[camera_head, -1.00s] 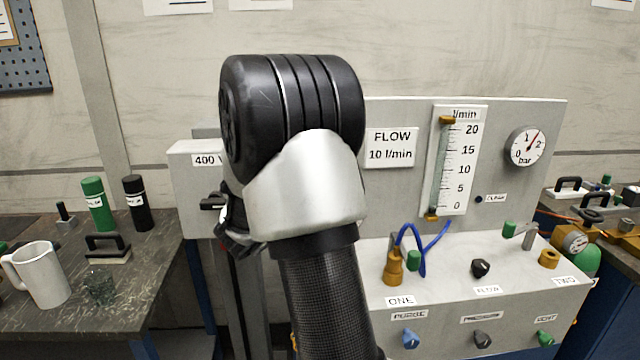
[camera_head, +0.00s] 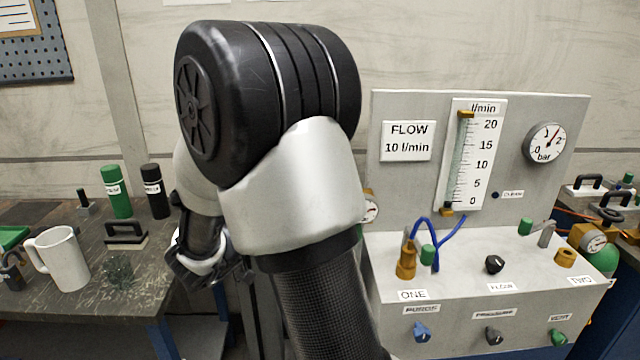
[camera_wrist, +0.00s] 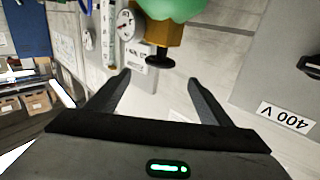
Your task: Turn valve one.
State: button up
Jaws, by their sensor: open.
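Valve one, a brass body (camera_head: 406,262) with a green handle (camera_head: 428,255), stands on the light grey bench panel behind the label ONE (camera_head: 412,295). A blue hose loops beside it. My gripper (camera_wrist: 158,85) is open in the wrist view, with nothing between its fingers. I cannot identify valve one in the wrist view.
In the wrist view, a green and brass fitting (camera_wrist: 172,30) with a black knob looms beyond the fingers; a 400 V box (camera_wrist: 285,85) is at right. Valve two (camera_head: 565,257) stands at the panel's right. A mug (camera_head: 60,258) and bottles stand on the left bench.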

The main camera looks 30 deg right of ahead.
jog(key=shift+v, duration=2.4)
